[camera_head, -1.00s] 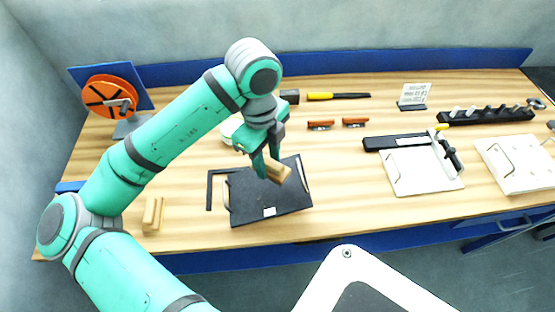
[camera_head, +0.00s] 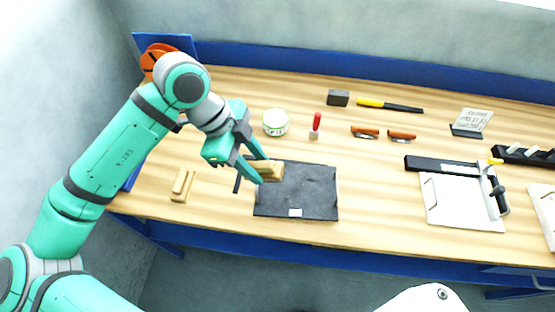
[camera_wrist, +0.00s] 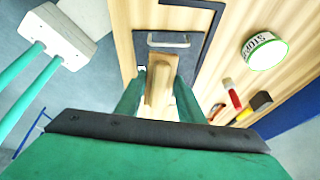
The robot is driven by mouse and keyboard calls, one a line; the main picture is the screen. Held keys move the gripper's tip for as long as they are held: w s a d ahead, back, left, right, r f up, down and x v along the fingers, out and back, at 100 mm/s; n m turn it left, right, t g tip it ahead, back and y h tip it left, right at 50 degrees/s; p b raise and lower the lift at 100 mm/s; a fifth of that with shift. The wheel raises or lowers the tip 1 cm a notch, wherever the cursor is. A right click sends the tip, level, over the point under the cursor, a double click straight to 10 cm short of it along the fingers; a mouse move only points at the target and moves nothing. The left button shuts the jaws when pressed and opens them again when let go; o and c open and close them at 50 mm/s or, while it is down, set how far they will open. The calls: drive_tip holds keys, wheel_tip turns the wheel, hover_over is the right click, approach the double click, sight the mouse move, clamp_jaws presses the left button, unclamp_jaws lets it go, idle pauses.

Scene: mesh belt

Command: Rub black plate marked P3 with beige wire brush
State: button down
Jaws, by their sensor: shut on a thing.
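The black plate (camera_head: 312,192) lies flat on the wooden bench, with a small white label (camera_head: 295,212) at its near edge, too small to read. My gripper (camera_head: 261,171) is shut on a beige wooden block-shaped brush (camera_head: 270,172) at the plate's upper left corner. In the wrist view the brush (camera_wrist: 157,88) sits between the two green fingers, with the plate (camera_wrist: 180,62) and its handle beyond it. Its bristles are hidden, and I cannot tell whether it touches the plate. A second beige brush-like block (camera_head: 181,184) lies to the left on the bench.
Behind the plate stand a white-green tin (camera_head: 275,122) and a red-handled tool (camera_head: 316,126). A dark block (camera_head: 338,97), a yellow-handled file (camera_head: 390,105) and two orange-brown pieces (camera_head: 365,131) lie farther back. A white board (camera_head: 462,205) is to the right.

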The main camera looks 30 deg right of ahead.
drive_tip(key=shift+a, duration=0.3)
drive_tip(key=shift+x, duration=2.9)
drive_tip(key=shift+x, duration=1.45)
drive_tip(key=shift+d+r, duration=0.1)
drive_tip(key=shift+d, duration=0.2)
